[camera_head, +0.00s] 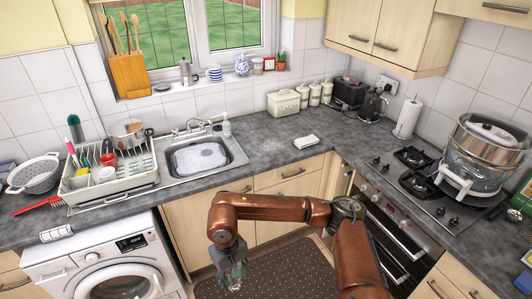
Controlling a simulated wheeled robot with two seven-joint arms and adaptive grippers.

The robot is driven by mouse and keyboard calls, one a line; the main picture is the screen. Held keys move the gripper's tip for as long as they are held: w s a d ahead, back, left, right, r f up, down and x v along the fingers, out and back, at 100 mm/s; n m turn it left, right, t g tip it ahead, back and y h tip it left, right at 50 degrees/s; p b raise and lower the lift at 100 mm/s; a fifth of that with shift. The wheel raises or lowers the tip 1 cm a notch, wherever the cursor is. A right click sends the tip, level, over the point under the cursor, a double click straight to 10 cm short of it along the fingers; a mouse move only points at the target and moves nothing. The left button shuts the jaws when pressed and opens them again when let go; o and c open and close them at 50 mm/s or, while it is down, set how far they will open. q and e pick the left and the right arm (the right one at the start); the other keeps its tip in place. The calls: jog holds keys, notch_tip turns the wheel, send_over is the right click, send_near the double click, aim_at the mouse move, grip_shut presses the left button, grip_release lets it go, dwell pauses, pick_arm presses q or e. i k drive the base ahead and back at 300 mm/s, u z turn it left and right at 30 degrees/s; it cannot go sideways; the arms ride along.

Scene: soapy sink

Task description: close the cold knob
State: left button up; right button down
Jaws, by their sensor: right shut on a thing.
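The sink (200,158) is set into the grey counter below the window, with whitish suds in its basin. The chrome tap (198,126) stands at the sink's back edge. Its knobs are too small to tell the cold one from the hot one, or how far either is turned. My right gripper (233,275) hangs low in front of the cabinets, well below and in front of the sink, apart from the tap. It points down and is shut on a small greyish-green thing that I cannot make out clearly. My left gripper is not in view.
A dish rack (110,180) with dishes stands left of the sink, above the washing machine (110,260). A soap bottle (226,126) stands right of the tap. A white sponge-like block (306,141) lies on otherwise clear counter. A stove with a large pot (487,150) is at right.

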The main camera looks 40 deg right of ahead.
aim_at(202, 125)
jog(key=z, duration=1.4)
jog(key=i, duration=1)
jog(key=u, duration=0.05)
